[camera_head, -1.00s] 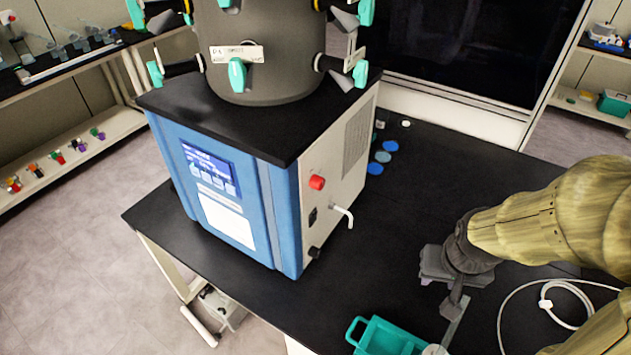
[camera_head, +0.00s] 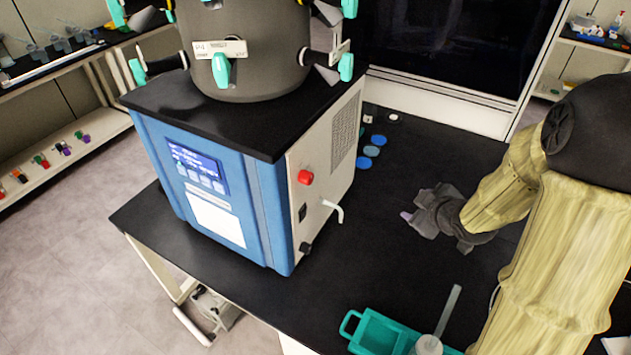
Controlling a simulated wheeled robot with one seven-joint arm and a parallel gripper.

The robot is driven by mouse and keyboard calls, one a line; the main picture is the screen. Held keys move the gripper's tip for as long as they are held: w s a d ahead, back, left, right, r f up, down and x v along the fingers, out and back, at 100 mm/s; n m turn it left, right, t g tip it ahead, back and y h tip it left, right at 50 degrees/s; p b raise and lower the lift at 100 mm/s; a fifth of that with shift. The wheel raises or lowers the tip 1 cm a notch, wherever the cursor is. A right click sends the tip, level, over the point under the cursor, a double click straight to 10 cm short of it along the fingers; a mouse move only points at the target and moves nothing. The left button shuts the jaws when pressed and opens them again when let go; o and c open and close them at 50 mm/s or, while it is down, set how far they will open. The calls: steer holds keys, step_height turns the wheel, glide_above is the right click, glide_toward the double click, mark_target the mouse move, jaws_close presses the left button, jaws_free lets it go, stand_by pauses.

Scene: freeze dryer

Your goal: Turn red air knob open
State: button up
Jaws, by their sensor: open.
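The red knob (camera_head: 305,177) sits on the light side panel of the blue freeze dryer (camera_head: 212,190), near the panel's front edge. A white bent outlet tube (camera_head: 335,208) sticks out below and to its right. My gripper (camera_head: 412,217) is open and empty, to the right of the dryer's side panel and over the black bench. It points left toward the panel and is well apart from the knob. The fingers are dark and small in view, and part of the wrist is hidden behind my sleeved arm.
Blue discs (camera_head: 366,162) lie behind, beside the dryer. The black bench (camera_head: 370,265) is clear between my gripper and the side panel. The dark drum with teal valves tops the dryer.

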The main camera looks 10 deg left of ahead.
mark_target(311, 180)
steer(key=s+a+r+n+g+y, duration=0.2)
steer(key=a+n+y, duration=0.6)
steer(key=n+y, duration=0.5)
steer(key=shift+s+g, duration=0.7)
steer(key=shift+s, duration=0.25)
steer(key=p+x, duration=0.2)
steer(key=x, duration=0.3)
steer(key=p+x, duration=0.2)
steer(key=x, duration=0.4)
steer(key=p+x, duration=0.2)
steer(key=x, duration=0.3)
steer(key=shift+a+r+p, duration=0.15)
steer(key=shift+r+p, duration=0.2)
steer(key=shift+w+a+f, duration=0.15)
steer(key=shift+w+a, duration=0.1)
steer(key=shift+a, duration=0.3)
steer(key=c, duration=1)
